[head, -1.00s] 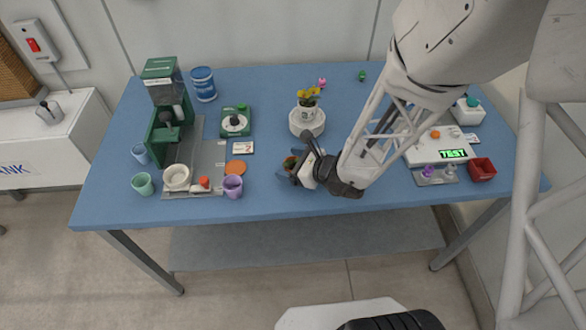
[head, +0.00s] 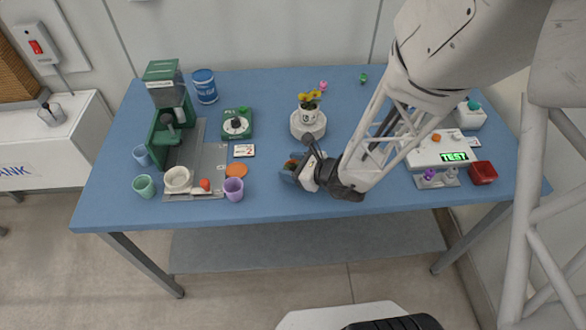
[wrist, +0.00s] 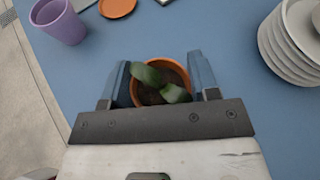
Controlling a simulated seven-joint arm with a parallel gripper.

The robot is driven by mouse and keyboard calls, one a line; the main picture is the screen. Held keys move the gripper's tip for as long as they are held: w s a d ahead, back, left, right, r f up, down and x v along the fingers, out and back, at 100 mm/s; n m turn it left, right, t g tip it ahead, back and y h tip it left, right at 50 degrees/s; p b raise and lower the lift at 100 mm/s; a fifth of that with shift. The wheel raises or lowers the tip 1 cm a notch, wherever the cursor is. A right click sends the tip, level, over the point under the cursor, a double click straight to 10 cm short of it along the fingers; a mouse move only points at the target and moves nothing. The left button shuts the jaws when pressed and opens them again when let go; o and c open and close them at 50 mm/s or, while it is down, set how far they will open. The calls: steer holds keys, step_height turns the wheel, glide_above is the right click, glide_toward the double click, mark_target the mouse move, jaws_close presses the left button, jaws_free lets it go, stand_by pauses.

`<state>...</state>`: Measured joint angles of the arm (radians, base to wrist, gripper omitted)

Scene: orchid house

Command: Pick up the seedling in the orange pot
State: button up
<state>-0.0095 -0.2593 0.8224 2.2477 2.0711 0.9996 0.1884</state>
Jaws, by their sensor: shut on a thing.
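The seedling in the orange pot (wrist: 182,72) is between the two blue fingers of my gripper (wrist: 160,84) in the wrist view. It has dark green leaves (wrist: 150,76) over brown soil. The fingers are shut on the pot, one on each side. In the head view my gripper (head: 292,172) is over the front middle of the table, and only a little of the seedling shows between the fingers. I cannot tell whether the pot touches the table.
A purple cup (head: 233,189) and an orange disc (head: 237,170) lie to the left. A white round stand (head: 308,126) with a yellow-flowered pot is behind. A white device reading TEST (head: 440,150) and a red box (head: 483,173) are to the right. The table front is clear.

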mark_target(292, 168)
steer(key=shift+r, duration=0.1)
step_height(292, 168, up, 18)
stand_by(0.7)
steer(key=shift+w, duration=0.1)
stand_by(0.5)
